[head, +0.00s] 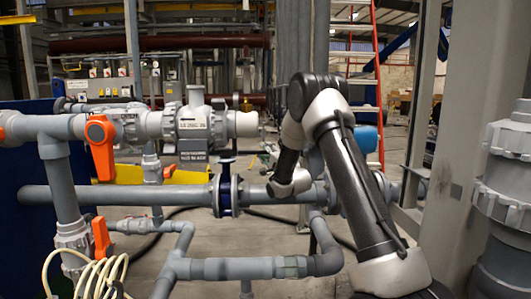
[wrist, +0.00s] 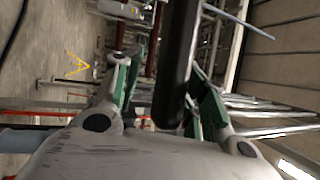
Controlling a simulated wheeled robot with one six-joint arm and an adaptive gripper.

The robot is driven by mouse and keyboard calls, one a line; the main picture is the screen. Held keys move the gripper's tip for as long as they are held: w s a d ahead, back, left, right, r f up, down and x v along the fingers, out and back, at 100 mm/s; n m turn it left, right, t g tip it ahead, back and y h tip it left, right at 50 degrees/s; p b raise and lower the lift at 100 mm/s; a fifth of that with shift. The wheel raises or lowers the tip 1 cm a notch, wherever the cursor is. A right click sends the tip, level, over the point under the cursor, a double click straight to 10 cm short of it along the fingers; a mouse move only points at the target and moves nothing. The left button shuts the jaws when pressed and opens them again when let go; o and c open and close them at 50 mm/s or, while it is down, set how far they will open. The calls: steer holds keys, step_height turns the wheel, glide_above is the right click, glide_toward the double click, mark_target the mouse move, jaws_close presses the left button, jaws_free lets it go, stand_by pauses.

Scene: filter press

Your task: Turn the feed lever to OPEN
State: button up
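Orange valve levers show at the left of the head view: a large one (head: 101,147) hangs down from the upper grey pipe, and a smaller one (head: 101,238) is below it. No readable label tells which is the feed lever. In the wrist view my gripper (wrist: 165,90) has its two green-padded fingers spread apart. A dark rounded bar (wrist: 180,65) shows between them; I cannot tell what it is or whether it touches a finger. In the head view my arm stands right of centre, and the fingers cannot be made out.
Grey pipes (head: 115,195) with a blue flange (head: 226,190) cross in front, running behind my arm. A grey column (head: 470,110) and large pipe (head: 508,190) stand close on the right. A red ladder (head: 377,90) is behind. Pale hose (head: 88,276) coils at lower left.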

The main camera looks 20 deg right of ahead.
steer(key=shift+o, duration=0.3)
steer(key=shift+s, duration=0.1)
steer(key=v, duration=0.9)
steer(key=shift+r, duration=0.1)
